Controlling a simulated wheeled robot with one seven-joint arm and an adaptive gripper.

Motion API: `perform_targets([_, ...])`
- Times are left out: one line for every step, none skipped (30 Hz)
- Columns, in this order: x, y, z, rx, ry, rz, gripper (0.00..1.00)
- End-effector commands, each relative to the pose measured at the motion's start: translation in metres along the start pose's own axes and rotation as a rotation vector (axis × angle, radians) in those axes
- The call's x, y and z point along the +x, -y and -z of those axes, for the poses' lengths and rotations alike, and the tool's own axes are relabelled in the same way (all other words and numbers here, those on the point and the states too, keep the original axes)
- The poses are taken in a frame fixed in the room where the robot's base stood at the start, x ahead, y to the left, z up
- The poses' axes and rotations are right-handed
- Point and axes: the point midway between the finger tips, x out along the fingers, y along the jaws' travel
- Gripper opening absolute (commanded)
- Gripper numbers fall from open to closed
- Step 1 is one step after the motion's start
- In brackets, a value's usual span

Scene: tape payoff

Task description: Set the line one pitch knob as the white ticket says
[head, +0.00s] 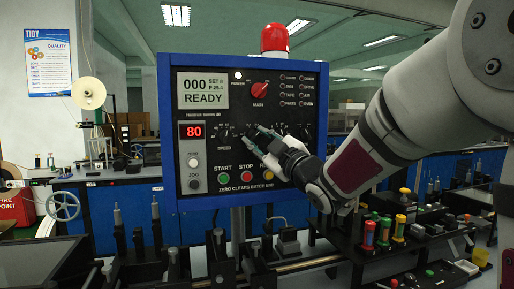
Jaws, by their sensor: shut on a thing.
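The control panel (244,205) is a dark face in a blue frame. A row of small black knobs crosses its middle; the leftmost one (223,131) sits above the SPEED label. My gripper (263,136) reaches in from the right and is shut on a black knob in this row, right of the speed knob. The fingers hide most of that knob, its pointer and the label under it. The display (203,91) reads 000, READY, with small text like "SET 8" and "P 29.4". I cannot make out a white ticket in this view.
A red rotary switch (259,90) is above my fingers. Below are green START (223,179), red STOP (246,176) and a yellow button partly behind my gripper. A red 80 readout (193,131) is at left.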

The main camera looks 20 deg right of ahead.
Motion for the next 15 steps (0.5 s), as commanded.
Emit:
perform_targets([0.0006, -0.0003, -0.0006, -0.043, -0.003, 0.014, 0.01])
perform_targets([0.0005, -0.0006, -0.0004, -0.070, -0.002, 0.026, 0.01])
perform_targets([0.0004, -0.0009, -0.0004, -0.104, -0.002, 0.041, 0.01])
perform_targets([0.0004, -0.0012, -0.0004, -0.130, -0.002, 0.051, 0.01])
perform_targets([0.0005, -0.0014, -0.0005, -0.157, -0.001, 0.063, 0.01])
perform_targets([0.0006, -0.0020, 0.0001, -0.192, -0.002, 0.077, 0.01])
perform_targets([0.0006, -0.0023, 0.0004, -0.218, -0.002, 0.088, 0.01])
perform_targets([0.0006, -0.0026, 0.0005, -0.245, -0.001, 0.099, 0.01])
perform_targets([0.0005, -0.0030, 0.0009, -0.280, -0.002, 0.114, 0.01])
perform_targets([0.0006, -0.0032, 0.0011, -0.306, -0.002, 0.125, 0.01])
perform_targets([0.0007, -0.0037, 0.0012, -0.333, -0.001, 0.136, 0.01])
perform_targets([0.0007, -0.0040, 0.0014, -0.368, -0.002, 0.151, 0.01])
perform_targets([0.0007, -0.0041, 0.0015, -0.393, -0.001, 0.162, 0.01])
perform_targets([0.0007, -0.0044, 0.0014, -0.420, 0.000, 0.173, 0.01])
perform_targets([0.0008, -0.0050, 0.0018, -0.455, -0.001, 0.187, 0.01])
